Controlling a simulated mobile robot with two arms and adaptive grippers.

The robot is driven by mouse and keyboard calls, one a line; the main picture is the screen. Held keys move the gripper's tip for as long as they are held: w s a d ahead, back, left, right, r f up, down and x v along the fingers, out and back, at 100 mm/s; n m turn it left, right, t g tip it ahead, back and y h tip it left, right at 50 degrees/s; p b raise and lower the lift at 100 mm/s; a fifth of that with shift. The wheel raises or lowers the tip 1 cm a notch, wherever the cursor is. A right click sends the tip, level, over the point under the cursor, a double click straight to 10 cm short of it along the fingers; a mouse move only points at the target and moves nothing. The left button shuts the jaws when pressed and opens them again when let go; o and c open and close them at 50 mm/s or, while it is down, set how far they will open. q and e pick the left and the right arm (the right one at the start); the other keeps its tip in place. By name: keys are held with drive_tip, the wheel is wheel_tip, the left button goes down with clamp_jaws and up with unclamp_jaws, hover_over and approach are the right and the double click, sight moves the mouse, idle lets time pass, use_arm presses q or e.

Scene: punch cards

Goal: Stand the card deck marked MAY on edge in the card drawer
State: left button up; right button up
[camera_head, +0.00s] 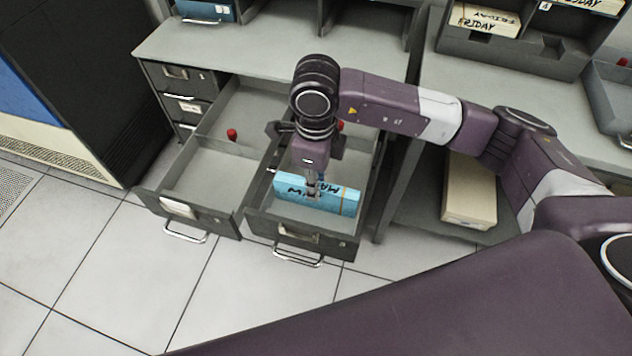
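The fingers cover part of the lettering. Whether the deck's lower edge touches the drawer floor is hard to tell. My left gripper is not in view.
Another open drawer (150,201) beside it on the left looks empty, with a red knob (232,134) at its divider. A grey desktop (250,50) lies behind. Racks with FRIDAY decks (484,20) stand upper right. A beige box (468,205) sits on a low shelf.

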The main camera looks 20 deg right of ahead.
drive_tip(key=o, duration=0.4)
wheel_tip(320, 180, up, 12)
drive_tip(key=shift+r, duration=0.1)
idle(0.4)
